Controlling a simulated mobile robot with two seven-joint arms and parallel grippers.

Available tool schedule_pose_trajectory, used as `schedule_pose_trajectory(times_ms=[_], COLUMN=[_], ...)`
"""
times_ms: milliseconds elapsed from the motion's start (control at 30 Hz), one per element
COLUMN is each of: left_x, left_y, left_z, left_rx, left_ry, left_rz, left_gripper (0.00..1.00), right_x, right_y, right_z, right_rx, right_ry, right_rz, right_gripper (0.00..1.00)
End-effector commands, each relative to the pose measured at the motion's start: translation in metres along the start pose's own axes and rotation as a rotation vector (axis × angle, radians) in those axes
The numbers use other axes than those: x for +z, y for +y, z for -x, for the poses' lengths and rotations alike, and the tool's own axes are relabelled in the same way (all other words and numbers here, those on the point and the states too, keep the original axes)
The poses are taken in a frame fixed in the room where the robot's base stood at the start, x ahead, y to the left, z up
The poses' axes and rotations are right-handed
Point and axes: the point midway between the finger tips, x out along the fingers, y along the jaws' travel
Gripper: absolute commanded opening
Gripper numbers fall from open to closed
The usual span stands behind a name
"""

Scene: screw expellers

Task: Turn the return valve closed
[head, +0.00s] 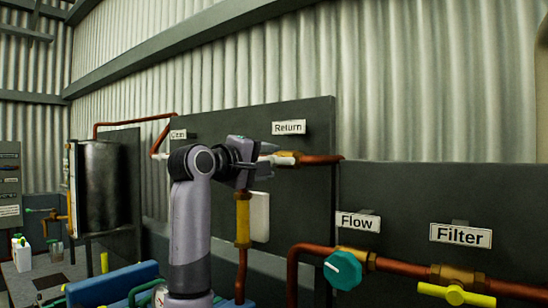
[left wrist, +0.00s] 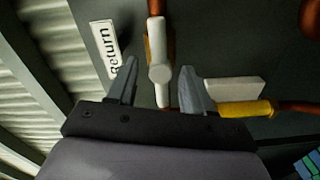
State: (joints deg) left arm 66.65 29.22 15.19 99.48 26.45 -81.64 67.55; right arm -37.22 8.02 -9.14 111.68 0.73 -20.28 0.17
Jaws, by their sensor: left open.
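The return valve sits under the "Return" label (head: 289,127) on the dark wall panel. Its white lever (left wrist: 158,50) lies along the copper pipe, and part of it shows in the head view (head: 284,159). My left gripper (head: 266,157) is up at this valve and hides much of it in the head view. In the left wrist view the open fingers (left wrist: 158,80) stand on either side of the lever's round hub, with gaps on both sides. The far end of the valve is hidden by the gripper body. My right gripper is not in view.
To the right are a teal flow knob (head: 343,270) and a yellow filter handle (head: 456,295). A dark tank (head: 107,185) stands at left.

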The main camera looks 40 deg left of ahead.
Motion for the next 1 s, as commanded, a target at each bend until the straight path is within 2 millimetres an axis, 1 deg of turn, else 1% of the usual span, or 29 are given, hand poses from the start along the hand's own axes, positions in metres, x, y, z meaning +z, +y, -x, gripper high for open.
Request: schedule_pose_trajectory(times_ms=[33,200,333,567,600,667,700,733,1000], left_x=[0.000,0.000,0.001,0.001,0.001,0.001,0.001,0.001,0.001], left_y=[0.001,0.000,-0.001,-0.001,-0.001,-0.001,-0.001,-0.001,-0.001], left_z=[-0.008,-0.025,-0.030,-0.030,-0.030,-0.030,-0.030,-0.030,-0.030], left_rx=[-0.004,-0.003,-0.002,-0.002,-0.002,-0.002,-0.002,-0.002,-0.002], left_ry=[-0.002,-0.001,0.000,0.000,0.000,0.000,0.000,0.000,0.000], left_rz=[0.001,-0.001,-0.002,-0.003,-0.003,-0.002,-0.003,-0.003,-0.007], left_gripper=[0.51,0.51,0.51,0.51,0.38,0.18,0.05,0.00,0.00], right_x=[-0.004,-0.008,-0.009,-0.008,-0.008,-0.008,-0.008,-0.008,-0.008], right_y=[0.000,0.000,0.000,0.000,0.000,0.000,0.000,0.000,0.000], right_z=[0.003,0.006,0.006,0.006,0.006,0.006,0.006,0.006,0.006], right_rx=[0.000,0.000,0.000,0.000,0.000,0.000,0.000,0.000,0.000], right_ry=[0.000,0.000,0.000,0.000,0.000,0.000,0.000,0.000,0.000], right_rz=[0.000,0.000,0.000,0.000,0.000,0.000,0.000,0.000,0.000], right_gripper=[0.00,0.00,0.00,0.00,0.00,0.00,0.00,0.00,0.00])
